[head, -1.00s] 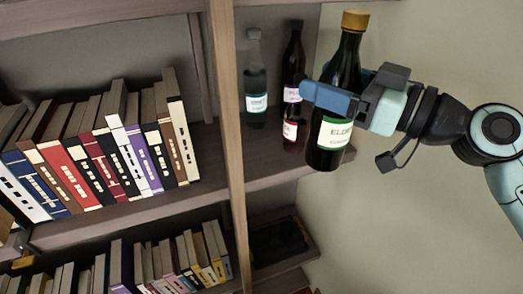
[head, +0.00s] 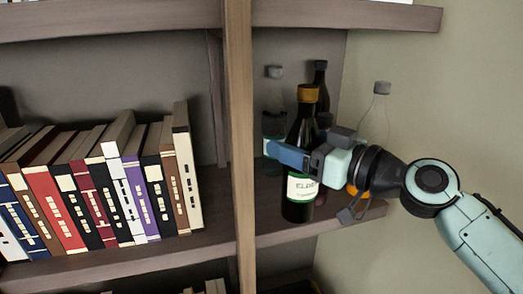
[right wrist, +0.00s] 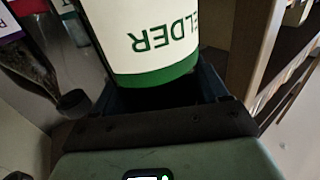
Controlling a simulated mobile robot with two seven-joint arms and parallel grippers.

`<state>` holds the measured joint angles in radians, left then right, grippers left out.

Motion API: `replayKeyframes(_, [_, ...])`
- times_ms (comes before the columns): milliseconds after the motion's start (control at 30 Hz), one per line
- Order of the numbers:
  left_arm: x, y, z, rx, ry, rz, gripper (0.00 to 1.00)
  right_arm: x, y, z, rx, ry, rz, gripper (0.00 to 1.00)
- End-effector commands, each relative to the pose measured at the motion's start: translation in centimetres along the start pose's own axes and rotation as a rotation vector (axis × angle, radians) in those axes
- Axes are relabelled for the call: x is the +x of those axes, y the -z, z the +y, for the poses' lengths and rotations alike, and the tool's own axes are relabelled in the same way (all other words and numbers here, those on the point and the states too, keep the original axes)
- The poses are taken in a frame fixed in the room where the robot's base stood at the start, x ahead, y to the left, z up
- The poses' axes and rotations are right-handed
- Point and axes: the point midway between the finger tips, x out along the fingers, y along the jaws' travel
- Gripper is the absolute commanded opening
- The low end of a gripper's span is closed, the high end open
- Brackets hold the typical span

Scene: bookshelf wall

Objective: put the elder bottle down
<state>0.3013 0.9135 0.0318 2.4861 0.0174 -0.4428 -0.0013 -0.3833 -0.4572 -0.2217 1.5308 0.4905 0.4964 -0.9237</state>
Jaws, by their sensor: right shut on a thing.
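The elder bottle (head: 305,128) is dark, with an orange-brown cap and a white-and-green label; it is upright. My right gripper (head: 298,157) is shut around its body above the label. In the head view the bottle's base overlaps the right compartment's shelf board (head: 282,234); I cannot tell whether it touches the board. In the right wrist view the elder bottle (right wrist: 150,38) shows its label upside down between the fingers. My left gripper is not in view.
Behind the elder bottle stand a clear bottle (head: 273,117) and a dark bottle (head: 319,78). Another clear bottle (head: 378,115) is at the right, partly behind my arm. A wooden upright (head: 239,150) separates this compartment from a row of books (head: 100,190).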

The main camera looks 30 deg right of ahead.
Motion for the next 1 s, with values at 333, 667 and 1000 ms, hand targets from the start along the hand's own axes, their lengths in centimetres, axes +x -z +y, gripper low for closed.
replayKeyframes(333, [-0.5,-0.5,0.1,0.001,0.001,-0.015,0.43,7.1,0.3,0.0,-0.001,-0.001,0.005,0.00])
replayKeyframes(667, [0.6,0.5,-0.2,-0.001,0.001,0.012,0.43,7.8,-2.5,0.0,0.001,0.000,0.004,0.00])
replayKeyframes(1000, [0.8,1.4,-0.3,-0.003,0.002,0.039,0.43,7.8,-3.3,0.0,0.000,-0.001,0.005,0.00])
